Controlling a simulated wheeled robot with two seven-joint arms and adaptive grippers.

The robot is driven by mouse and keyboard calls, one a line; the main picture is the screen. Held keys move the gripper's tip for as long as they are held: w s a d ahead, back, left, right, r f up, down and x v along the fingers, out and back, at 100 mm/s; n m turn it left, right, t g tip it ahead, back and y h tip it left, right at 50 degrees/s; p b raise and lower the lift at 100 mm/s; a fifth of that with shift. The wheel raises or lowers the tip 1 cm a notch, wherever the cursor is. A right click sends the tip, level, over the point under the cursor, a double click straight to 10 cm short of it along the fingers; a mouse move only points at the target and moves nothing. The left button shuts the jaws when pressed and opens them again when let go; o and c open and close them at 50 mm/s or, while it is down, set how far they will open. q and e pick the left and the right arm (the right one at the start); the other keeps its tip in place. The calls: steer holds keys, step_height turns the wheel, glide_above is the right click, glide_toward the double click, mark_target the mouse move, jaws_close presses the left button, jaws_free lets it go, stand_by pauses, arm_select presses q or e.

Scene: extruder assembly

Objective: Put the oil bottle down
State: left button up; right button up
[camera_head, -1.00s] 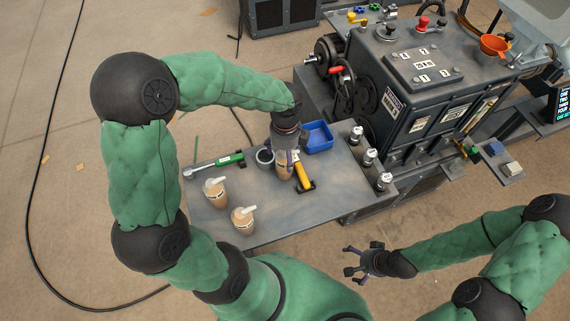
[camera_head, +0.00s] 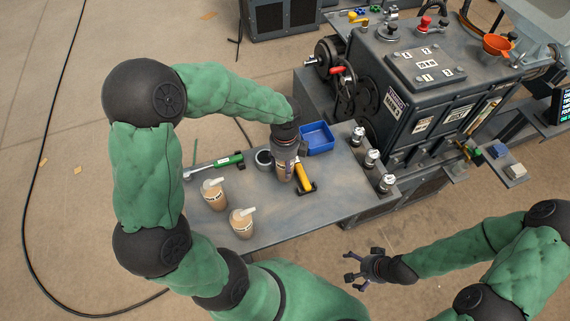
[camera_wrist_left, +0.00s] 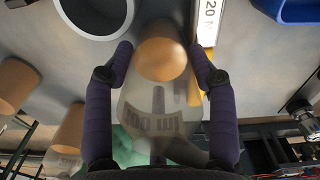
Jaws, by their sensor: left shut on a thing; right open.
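My left gripper (camera_head: 285,166) is shut on an oil bottle, above the table beside the yellow-handled tool. In the left wrist view the bottle (camera_wrist_left: 158,105) is pale and see-through, with a tan round part and dark lettering, between the two fingers (camera_wrist_left: 160,75). In the head view the gripper hides most of it; I cannot tell whether it touches the table. Two similar tan bottles with white tops, one (camera_head: 213,194) and another (camera_head: 242,223), stand on the table's near left part. My right gripper (camera_head: 363,268) is open and empty, off the table's near right side.
Several small metal-topped parts (camera_head: 372,159) line the right edge by the machine (camera_head: 425,90). The near right tabletop is clear.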

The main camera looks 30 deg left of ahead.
arm_select(q)
steer(key=shift+r, duration=0.1)
steer(key=shift+r+p, duration=0.3)
steer(key=shift+r, duration=0.3)
steer(key=s+d+r+p, duration=0.6)
steer(key=s+d+r, duration=0.4)
steer(key=r, duration=0.1)
steer(key=shift+r, duration=0.3)
steer(key=shift+w, duration=0.1)
